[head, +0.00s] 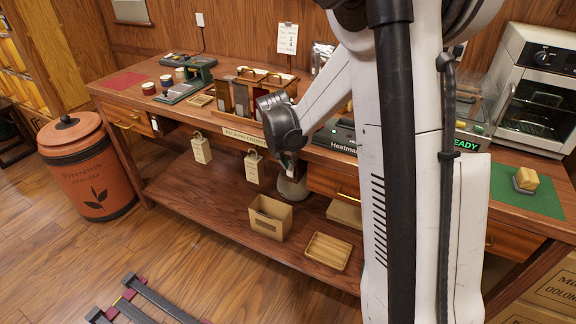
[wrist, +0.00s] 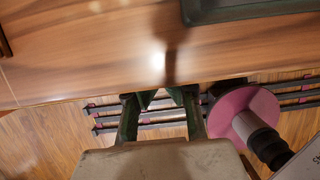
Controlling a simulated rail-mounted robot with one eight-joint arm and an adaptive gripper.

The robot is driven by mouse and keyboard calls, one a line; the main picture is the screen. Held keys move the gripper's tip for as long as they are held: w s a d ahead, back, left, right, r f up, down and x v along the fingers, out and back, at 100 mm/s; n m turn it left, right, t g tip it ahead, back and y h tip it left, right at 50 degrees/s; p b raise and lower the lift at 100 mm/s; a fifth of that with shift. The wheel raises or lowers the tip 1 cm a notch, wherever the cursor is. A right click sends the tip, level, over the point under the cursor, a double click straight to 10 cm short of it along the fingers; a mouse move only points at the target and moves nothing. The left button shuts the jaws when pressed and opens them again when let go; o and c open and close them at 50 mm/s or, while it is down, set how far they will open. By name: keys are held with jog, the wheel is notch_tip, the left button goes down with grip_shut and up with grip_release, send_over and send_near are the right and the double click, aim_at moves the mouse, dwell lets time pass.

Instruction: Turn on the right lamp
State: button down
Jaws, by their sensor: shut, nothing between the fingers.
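I cannot clearly make out the right lamp in either view. My arm hides much of the right half of the counter in the head view. My gripper (wrist: 160,97) shows in the wrist view, shut and empty, over the front edge of the wooden counter (wrist: 90,55). A small bright patch of light lies on the counter just beyond the fingertips. In the head view my arm reaches down at the middle of the counter's front, and the gripper is mostly hidden there.
A steel oven (head: 540,90) and a green mat (head: 540,204) with a small block (head: 526,180) are at right. A rack (head: 290,84) with packets stands mid-counter. A terracotta bin (head: 82,165) is left. An open box (head: 270,218) and wooden tray (head: 327,251) sit on the lower shelf.

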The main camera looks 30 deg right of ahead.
jog(key=shift+r, duration=0.2)
jog(key=s+a+p+v, duration=0.1)
jog(key=p+v, duration=0.1)
jog(key=v, duration=0.9)
jog(key=shift+a, duration=0.3)
dwell(0.4)
